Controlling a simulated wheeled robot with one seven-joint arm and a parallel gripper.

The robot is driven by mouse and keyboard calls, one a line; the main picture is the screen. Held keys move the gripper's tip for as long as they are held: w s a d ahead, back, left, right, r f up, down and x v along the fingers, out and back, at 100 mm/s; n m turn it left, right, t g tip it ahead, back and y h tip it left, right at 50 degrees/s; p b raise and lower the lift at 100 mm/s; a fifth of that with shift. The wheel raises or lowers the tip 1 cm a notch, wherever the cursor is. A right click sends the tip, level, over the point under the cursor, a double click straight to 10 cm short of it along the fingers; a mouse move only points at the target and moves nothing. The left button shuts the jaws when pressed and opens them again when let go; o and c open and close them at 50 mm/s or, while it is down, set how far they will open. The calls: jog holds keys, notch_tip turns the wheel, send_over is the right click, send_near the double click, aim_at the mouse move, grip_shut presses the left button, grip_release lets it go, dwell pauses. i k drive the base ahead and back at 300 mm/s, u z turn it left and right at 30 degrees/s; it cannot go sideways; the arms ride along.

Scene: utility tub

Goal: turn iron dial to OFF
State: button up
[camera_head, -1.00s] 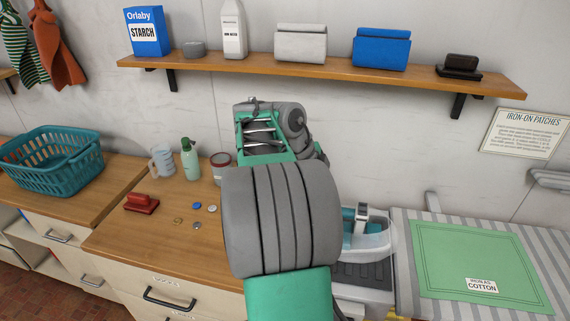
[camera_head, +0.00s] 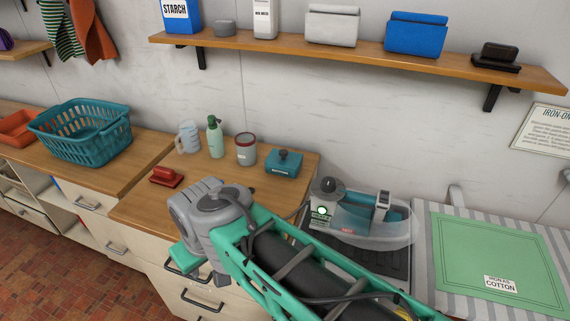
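The iron (camera_head: 375,226), with a pale see-through and teal body, rests on a dark grey ribbed stand right of the middle. The markings are too small to read, so the setting cannot be told. My arm crosses the lower middle, in front of the stand's lower left, with its elbow-like joint left of the iron. My gripper's fingers do not show.
The striped ironing board (camera_head: 433,235) with a green cloth lies right of the iron. A teal box (camera_head: 284,163), a red-lidded jar (camera_head: 246,149) and a red brush-like object (camera_head: 166,177) stand on the wooden counter to the left. A loaded shelf (camera_head: 350,54) runs above.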

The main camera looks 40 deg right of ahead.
aim_at(328, 184)
jog(key=k, duration=0.45)
jog(key=z, duration=1.6)
jog(key=i, duration=0.25)
jog(key=u, duration=0.05)
